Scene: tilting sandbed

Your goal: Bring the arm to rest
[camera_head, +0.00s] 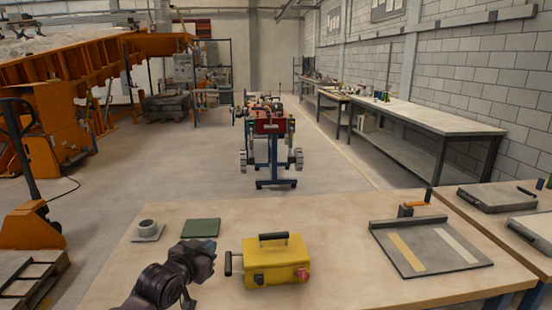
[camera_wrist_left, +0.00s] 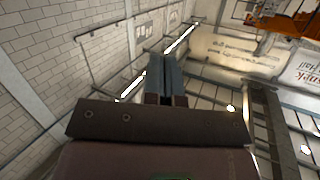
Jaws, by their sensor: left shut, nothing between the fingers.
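My left arm (camera_head: 165,285) comes in dark and bent at the bottom left of the head view, in front of the near table and left of the yellow box. In the left wrist view, my left gripper (camera_wrist_left: 166,75) has its two grey fingers together, with nothing between them. Behind the fingers that view shows the brick wall, ceiling beams and lamps, so the wrist camera faces upward. My right gripper is not in the head view.
The wooden table (camera_head: 330,220) bears a yellow box (camera_head: 275,266) with handle and red knob close to my arm, a green pad (camera_head: 200,228), a grey ring on a plate (camera_head: 148,229) and a flat grey plate (camera_head: 430,245). Bare tabletop lies between box and grey plate.

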